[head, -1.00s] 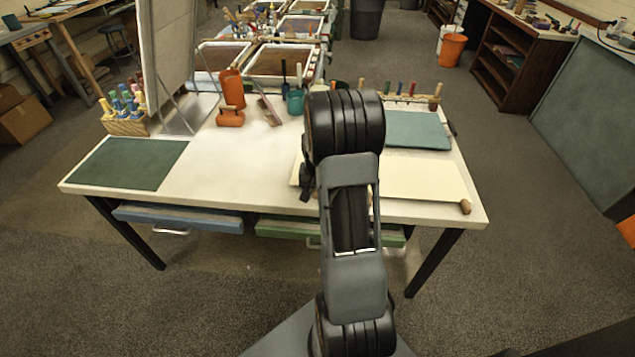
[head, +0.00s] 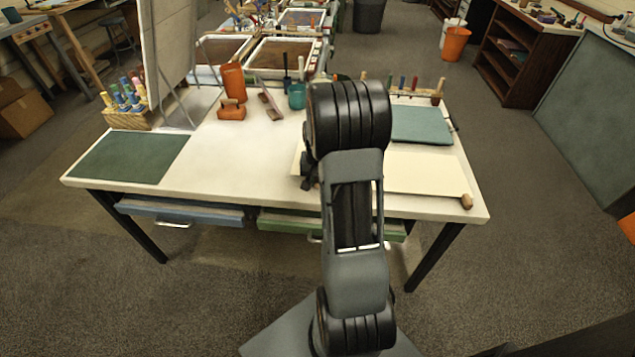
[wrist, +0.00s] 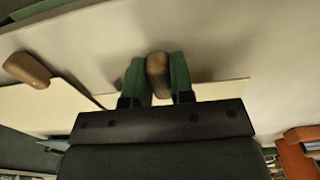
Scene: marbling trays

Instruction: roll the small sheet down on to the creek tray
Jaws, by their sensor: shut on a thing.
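A cream sheet (head: 425,174) lies on the white table, partly hidden behind my arm. A brown wooden knob (head: 466,201) is at its front right corner. In the wrist view the sheet (wrist: 45,108) shows on both sides of my gripper, with one wooden knob (wrist: 27,68) at the left. My gripper (wrist: 157,80) has green fingers shut on another brown wooden knob (wrist: 157,70) near the sheet's edge. In the head view my arm hides the fingers. Framed trays (head: 250,76) stand beyond the table; I cannot tell which is the creek tray.
A dark green mat (head: 130,158) lies at the table's left and a teal pad (head: 421,125) at its right. An orange object (head: 233,83), a teal cup (head: 297,96) and a block of colored tools (head: 128,115) stand toward the back. The table's middle left is clear.

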